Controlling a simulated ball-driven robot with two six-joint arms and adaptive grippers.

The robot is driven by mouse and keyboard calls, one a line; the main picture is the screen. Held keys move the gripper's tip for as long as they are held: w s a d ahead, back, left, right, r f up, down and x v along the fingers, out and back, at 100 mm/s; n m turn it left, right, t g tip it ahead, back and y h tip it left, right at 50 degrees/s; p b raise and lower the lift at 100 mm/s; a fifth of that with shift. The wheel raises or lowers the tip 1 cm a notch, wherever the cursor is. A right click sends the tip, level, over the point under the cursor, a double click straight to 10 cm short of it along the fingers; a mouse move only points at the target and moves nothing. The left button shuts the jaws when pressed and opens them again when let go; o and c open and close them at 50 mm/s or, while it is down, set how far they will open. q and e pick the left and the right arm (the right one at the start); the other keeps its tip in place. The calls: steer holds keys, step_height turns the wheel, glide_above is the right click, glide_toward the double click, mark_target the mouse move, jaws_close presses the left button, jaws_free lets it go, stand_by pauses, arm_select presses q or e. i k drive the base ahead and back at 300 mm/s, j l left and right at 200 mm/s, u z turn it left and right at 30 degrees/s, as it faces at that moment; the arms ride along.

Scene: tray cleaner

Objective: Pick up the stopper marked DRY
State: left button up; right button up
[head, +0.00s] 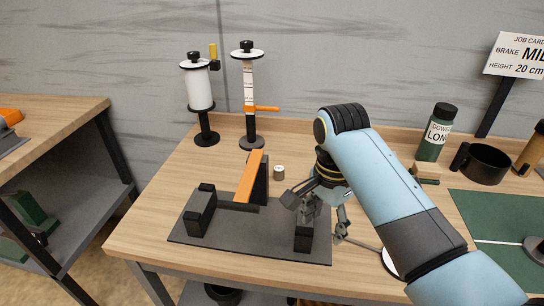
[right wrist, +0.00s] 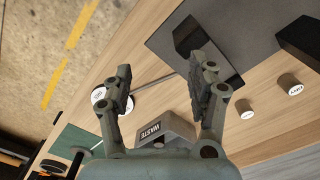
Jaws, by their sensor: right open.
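One (right wrist: 288,84) is at the right, near the grey mat, and the other (right wrist: 245,110) is nearer the right finger. The lettering is too small and turned to tell which reads DRY. In the head view one stopper (head: 279,172) shows behind the mat; the other is hidden by my right arm. My right gripper (head: 316,216) is open and empty above the mat's right part; its spread fingers (right wrist: 163,74) are apart from both stoppers. My left gripper is out of view.
The grey mat (head: 260,244) carries black blocks and an orange bar (head: 249,177). Two upright stands (head: 206,125) rise at the back left. A WASTE box (right wrist: 164,132) and a white disc with a rod (right wrist: 98,95) are near my right gripper. A black mug (head: 484,165) stands right.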

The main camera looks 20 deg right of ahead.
mark_target(279, 171)
steer(key=i, duration=0.95)
